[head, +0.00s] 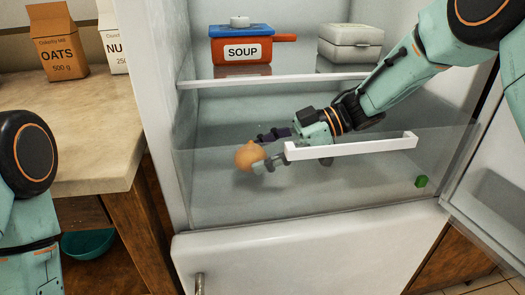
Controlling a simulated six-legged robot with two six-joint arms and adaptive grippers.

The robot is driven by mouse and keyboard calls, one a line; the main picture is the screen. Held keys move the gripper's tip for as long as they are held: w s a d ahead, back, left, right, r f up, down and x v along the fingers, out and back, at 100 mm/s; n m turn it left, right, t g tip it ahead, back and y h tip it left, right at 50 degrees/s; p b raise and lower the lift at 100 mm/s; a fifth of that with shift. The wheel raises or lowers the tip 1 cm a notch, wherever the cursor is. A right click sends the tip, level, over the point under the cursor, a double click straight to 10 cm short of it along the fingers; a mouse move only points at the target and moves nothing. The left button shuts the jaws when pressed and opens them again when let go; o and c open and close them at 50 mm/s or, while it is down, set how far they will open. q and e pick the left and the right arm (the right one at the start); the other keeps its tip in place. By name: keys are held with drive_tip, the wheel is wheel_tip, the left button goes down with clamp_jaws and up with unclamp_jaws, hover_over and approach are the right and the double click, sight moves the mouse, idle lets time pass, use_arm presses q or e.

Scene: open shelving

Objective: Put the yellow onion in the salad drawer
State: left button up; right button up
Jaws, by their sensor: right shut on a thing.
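The yellow onion (246,156) is a round orange-tan bulb in the head view, left of the middle. My right gripper (263,151) is shut on it, with its fingers pointing left. The salad drawer (222,208) is a clear bin in the lower part of the fridge, with a white bar handle (350,147) on its front. The handle and clear front overlap my right gripper. The onion shows at the drawer's left part; I cannot tell its exact height above the floor. My left gripper is out of view.
A small green item (421,181) lies at the drawer's right side. A shelf (290,76) above bears a blue-and-red soup pot (240,46) and a grey container (350,45). The open fridge door (497,195) is at right. An oats box (58,45) stands on the left counter.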

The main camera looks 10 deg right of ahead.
drive_tip(key=shift+s+f, duration=0.1)
drive_tip(key=shift+f, duration=0.3)
drive_tip(key=o, duration=1.2)
drive_tip(key=shift+s+f, duration=0.1)
drive_tip(key=shift+f, duration=0.1)
drive_tip(key=shift+o, duration=0.2)
drive_tip(key=shift+r, duration=0.15)
drive_tip(key=shift+r, duration=0.25)
drive_tip(key=p+v, duration=0.1)
drive_tip(key=v, duration=0.2)
drive_tip(key=p+v, duration=0.2)
drive_tip(key=v, duration=0.2)
drive_tip(key=shift+a+r, duration=0.15)
drive_tip(key=shift+r, duration=0.25)
drive_tip(key=shift+w+d, duration=0.25)
drive_tip(key=shift+d, duration=0.2)
drive_tip(key=shift+s, duration=0.1)
